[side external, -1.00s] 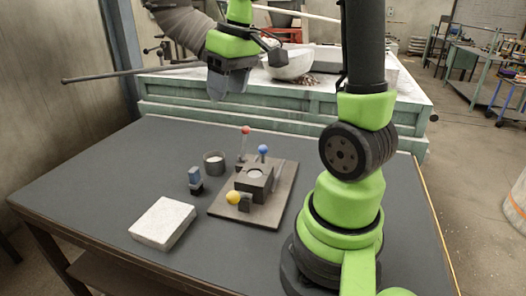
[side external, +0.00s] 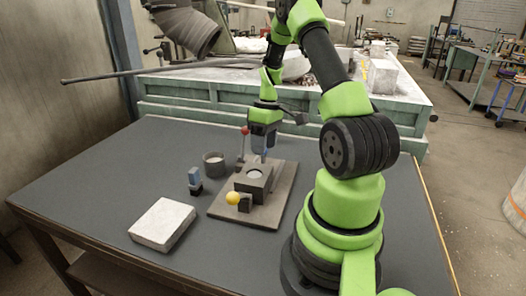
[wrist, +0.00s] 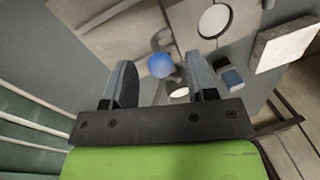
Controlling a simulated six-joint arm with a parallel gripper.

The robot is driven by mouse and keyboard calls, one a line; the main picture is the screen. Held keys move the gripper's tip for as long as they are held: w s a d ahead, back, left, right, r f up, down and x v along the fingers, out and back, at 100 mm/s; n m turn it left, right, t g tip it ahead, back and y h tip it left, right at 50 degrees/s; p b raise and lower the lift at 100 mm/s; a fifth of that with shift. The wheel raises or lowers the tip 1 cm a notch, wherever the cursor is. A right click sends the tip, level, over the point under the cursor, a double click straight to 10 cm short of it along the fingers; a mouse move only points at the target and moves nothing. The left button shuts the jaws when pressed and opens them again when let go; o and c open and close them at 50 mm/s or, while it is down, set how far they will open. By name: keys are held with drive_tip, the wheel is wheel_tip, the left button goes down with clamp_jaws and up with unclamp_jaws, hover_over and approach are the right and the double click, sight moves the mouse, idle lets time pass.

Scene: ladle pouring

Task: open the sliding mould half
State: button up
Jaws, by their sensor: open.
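The dark mould block (side external: 254,180) sits on a brown base plate (side external: 228,208), with a pale round area in its top, which also shows in the wrist view (wrist: 213,20). A blue ball knob (wrist: 160,66) stands at the mould's far side; in the side view my gripper largely hides it. A red ball (side external: 244,130) tops a thin rod at the back, and a yellow ball (side external: 233,198) is at the front. My gripper (wrist: 157,74) points down over the blue knob, open, with one finger each side of it. I cannot tell whether either touches it.
A grey cup (side external: 213,164) and a small blue-and-black object (side external: 194,181) stand left of the plate. A pale slab (side external: 163,223) lies at the front left. The dark table (side external: 95,190) is clear at far left. A green bench (side external: 180,110) stands behind.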

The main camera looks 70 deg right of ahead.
drive_tip(key=shift+a+f, duration=0.25)
drive_tip(key=shift+f, duration=0.95)
clamp_jaws()
drive_tip(key=shift+w+d+r, duration=0.1)
drive_tip(key=shift+d, duration=2)
drive_tip(key=shift+w+d, duration=0.1)
drive_tip(key=shift+d, duration=2)
unclamp_jaws()
